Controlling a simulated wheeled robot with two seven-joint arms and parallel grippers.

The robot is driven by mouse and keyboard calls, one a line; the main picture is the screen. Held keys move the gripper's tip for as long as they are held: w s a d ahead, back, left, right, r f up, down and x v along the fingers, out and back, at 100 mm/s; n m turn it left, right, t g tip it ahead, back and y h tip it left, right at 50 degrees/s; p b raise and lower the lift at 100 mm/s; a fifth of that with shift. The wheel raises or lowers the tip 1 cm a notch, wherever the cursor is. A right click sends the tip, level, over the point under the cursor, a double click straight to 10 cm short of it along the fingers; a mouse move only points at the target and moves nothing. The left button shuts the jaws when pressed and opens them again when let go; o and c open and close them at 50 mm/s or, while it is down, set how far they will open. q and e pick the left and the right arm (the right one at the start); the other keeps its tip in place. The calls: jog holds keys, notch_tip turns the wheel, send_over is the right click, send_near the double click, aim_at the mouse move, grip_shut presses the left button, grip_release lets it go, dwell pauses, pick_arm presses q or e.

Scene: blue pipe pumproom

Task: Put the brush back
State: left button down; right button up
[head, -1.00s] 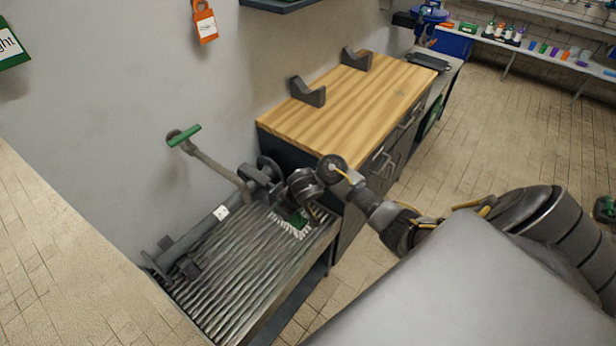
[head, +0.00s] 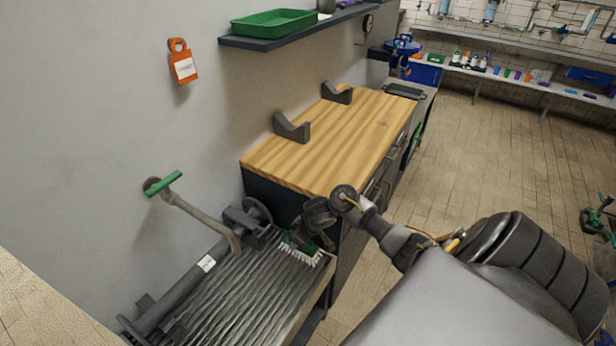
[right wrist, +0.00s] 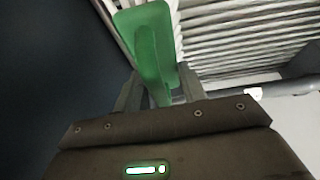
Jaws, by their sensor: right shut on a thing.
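The brush is green with white bristles. In the head view the brush (head: 302,250) is at the far right corner of the ribbed metal drainboard (head: 255,300), bristles down, at or just above the ribs; I cannot tell if it touches. My right gripper (head: 298,236) is over it, partly hidden by its own wrist. In the right wrist view the green brush (right wrist: 148,45) fills the space between the fingers of my right gripper (right wrist: 155,92), which is shut on its handle. My left gripper is not in view.
A wooden-topped cabinet (head: 330,135) with two dark V-shaped cradles stands beside the drainboard. A dark shelf (head: 300,32) on the wall bears a green tray (head: 273,22). A green-handled lever pipe (head: 195,208) and a dark pipe (head: 185,285) run along the drainboard's wall side. An orange tag (head: 183,65) hangs on the wall.

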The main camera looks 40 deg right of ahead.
aim_at(308, 247)
jog(key=d+f, duration=0.2)
jog(key=shift+s+f, duration=0.25)
jog(key=shift+f, duration=0.05)
jog(key=shift+d+f+b, duration=0.3)
jog(key=shift+s+d+f+b, duration=0.1)
jog(key=shift+d+f+b, duration=0.1)
jog(key=shift+f, duration=0.55)
jog(key=shift+s+d+f+b, duration=0.1)
jog(key=shift+d+f+b, duration=0.1)
jog(key=shift+f, duration=0.55)
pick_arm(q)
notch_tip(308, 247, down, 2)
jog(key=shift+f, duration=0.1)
pick_arm(e)
jog(key=shift+w+f, duration=0.15)
jog(key=shift+f, duration=0.35)
jog(key=shift+f, duration=0.55)
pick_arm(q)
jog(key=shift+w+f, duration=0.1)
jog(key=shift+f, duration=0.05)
pick_arm(e)
jog(key=o, duration=1.2)
